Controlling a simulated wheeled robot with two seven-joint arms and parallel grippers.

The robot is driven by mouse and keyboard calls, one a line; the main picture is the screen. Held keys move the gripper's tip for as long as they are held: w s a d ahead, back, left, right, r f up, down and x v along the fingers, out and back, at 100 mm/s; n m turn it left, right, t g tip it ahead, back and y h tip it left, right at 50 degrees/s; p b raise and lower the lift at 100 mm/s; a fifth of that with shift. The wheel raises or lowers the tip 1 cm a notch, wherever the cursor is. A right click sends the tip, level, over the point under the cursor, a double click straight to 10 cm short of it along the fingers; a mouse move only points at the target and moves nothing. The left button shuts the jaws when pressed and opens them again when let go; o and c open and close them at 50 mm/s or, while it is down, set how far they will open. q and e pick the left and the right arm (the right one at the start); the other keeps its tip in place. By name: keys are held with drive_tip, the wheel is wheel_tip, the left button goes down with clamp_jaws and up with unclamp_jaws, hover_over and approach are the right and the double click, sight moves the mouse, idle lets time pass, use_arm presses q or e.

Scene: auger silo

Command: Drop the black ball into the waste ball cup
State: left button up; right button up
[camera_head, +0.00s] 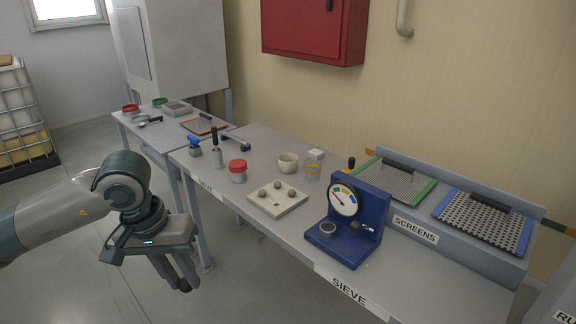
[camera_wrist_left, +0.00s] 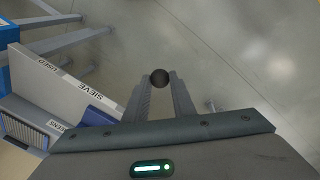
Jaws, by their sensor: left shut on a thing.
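My left gripper (camera_head: 180,285) hangs over the floor in front of the bench, left of the sieve section. In the left wrist view its two fingers are shut on a black ball (camera_wrist_left: 160,77) at the fingertips. In the head view the ball is hard to tell from the dark fingertips. A cream cup (camera_head: 288,163) stands on the bench, with a clear cup with an orange band (camera_head: 312,173) beside it. No readable label shows which one is the waste ball cup. My right gripper is out of view.
A pale tray (camera_head: 277,199) with several grey balls sits near the bench's front edge. Right of it is a blue gauge stand (camera_head: 348,222). A red-lidded jar (camera_head: 238,171) and a dark-handled tool (camera_head: 216,150) stand to the left. Screens (camera_head: 485,222) are racked at right.

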use_arm(q)
drive_tip(key=shift+s+f, duration=0.1)
drive_tip(key=shift+f, duration=0.45)
drive_tip(key=s+f+b, duration=0.1)
drive_tip(key=s+f, duration=0.3)
drive_tip(key=f, duration=0.6)
drive_tip(key=s+f, duration=0.4)
drive_tip(key=f, duration=0.7)
drive_tip(key=shift+s+f+b, duration=0.2)
drive_tip(key=shift+s+b, duration=0.05)
drive_tip(key=shift+b, duration=0.15)
drive_tip(key=shift+d, duration=0.15)
